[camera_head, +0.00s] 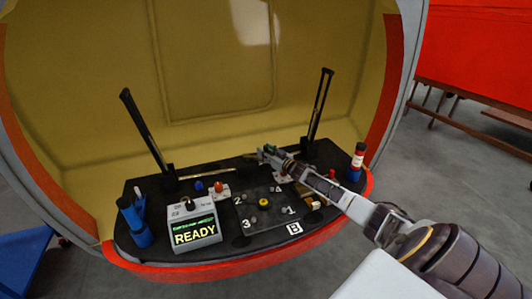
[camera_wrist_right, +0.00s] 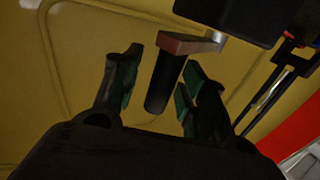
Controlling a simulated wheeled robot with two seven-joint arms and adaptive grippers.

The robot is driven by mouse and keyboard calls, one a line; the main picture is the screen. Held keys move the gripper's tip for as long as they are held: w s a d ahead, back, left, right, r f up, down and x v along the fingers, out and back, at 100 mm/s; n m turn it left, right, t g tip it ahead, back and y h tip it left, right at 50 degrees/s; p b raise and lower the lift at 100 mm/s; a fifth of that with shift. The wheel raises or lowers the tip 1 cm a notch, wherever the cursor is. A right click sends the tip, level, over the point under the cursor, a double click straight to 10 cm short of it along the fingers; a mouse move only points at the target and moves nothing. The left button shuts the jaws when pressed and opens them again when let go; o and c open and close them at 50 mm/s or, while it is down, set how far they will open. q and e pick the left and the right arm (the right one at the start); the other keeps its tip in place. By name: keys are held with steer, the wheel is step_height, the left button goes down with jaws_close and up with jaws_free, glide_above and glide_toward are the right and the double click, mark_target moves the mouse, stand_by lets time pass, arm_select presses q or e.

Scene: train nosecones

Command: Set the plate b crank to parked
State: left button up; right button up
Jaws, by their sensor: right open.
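Plate B (camera_head: 262,208) is a dark square panel with numbers 1 to 4 near its corners and several round knobs. A white "B" label (camera_head: 294,228) sits at its front right. My right gripper (camera_head: 266,153) is beyond the plate's far edge, above the back of the black console. In the right wrist view my right gripper (camera_wrist_right: 162,62) is open. A dark cylindrical crank handle (camera_wrist_right: 160,85) stands between its fingers, with a gap visible on the left. The handle joins a reddish-brown crank arm (camera_wrist_right: 187,43). In the head view I cannot make out this crank.
A grey box with a "READY" screen (camera_head: 195,232) stands at the front left of the console. Blue cylinders (camera_head: 133,222) stand further left. A blue-and-red bottle (camera_head: 356,162) is at the right. Two dark upright posts (camera_head: 146,132) (camera_head: 319,105) rise at the back.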

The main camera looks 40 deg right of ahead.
arm_select(q)
steer(key=shift+w+r, duration=0.1)
steer(key=shift+w, duration=0.15)
arm_select(e)
steer(key=shift+s+a, duration=0.1)
steer(key=shift+s, duration=0.15)
arm_select(q)
steer(key=shift+s, duration=0.15)
arm_select(e)
steer(key=s+d, duration=0.1)
steer(key=s, duration=1)
steer(key=shift+s, duration=0.25)
stand_by(0.7)
